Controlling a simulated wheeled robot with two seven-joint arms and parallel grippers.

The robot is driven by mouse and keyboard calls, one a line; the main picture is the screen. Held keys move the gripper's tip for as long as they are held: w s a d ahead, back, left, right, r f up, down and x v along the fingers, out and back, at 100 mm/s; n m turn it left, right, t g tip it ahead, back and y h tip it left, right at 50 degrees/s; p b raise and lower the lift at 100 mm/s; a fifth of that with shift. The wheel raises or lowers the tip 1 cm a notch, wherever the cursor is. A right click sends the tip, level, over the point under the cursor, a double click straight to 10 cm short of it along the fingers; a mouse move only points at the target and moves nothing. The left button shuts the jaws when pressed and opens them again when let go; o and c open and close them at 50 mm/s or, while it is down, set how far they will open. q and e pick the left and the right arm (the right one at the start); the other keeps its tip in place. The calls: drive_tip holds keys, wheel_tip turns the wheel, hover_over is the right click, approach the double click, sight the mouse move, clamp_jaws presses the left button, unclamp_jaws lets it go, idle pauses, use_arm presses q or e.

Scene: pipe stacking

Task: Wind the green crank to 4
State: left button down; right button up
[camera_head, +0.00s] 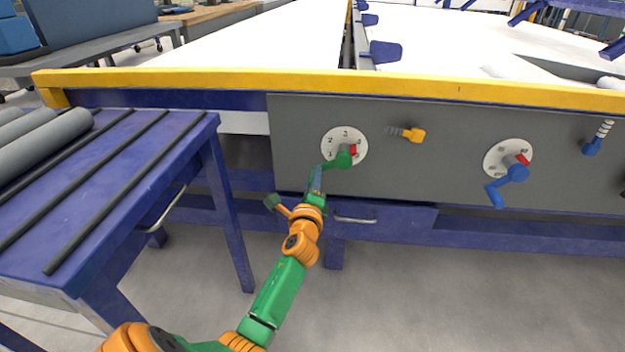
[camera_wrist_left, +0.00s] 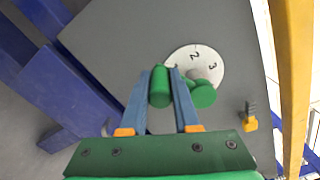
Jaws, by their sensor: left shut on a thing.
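The green crank (camera_head: 343,160) sits on a white dial (camera_head: 337,136) on the grey panel. The numbers 1, 2 and 3 show on the dial; a red mark (camera_head: 352,150) is at its right, and the number there cannot be read. The crank arm points down and left. My left gripper (camera_head: 317,178) is shut on the crank's handle. In the left wrist view the blue fingers (camera_wrist_left: 162,95) lie on both sides of the green handle (camera_wrist_left: 160,86), with the crank hub (camera_wrist_left: 203,94) to the right. My right gripper is not in view.
A yellow-tipped knob (camera_head: 414,135) and a blue crank (camera_head: 516,172) on its own dial are right of the green crank. A yellow rail (camera_head: 300,82) runs above the panel. A blue table (camera_head: 110,190) with grey pipes (camera_head: 45,145) stands left. A drawer handle (camera_head: 355,219) is below.

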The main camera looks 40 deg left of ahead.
use_arm(q)
drive_tip(key=shift+d+f+n, duration=0.1)
drive_tip(key=shift+f+n, duration=0.15)
drive_tip(key=shift+n, duration=0.15)
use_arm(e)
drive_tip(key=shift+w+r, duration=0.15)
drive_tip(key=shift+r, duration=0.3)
use_arm(q)
drive_tip(key=c, duration=0.6)
unclamp_jaws()
drive_tip(key=shift+r, duration=0.1)
drive_tip(key=shift+c, duration=0.2)
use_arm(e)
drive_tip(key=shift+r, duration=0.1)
use_arm(q)
drive_tip(key=p+v, duration=0.1)
drive_tip(key=v, duration=0.6)
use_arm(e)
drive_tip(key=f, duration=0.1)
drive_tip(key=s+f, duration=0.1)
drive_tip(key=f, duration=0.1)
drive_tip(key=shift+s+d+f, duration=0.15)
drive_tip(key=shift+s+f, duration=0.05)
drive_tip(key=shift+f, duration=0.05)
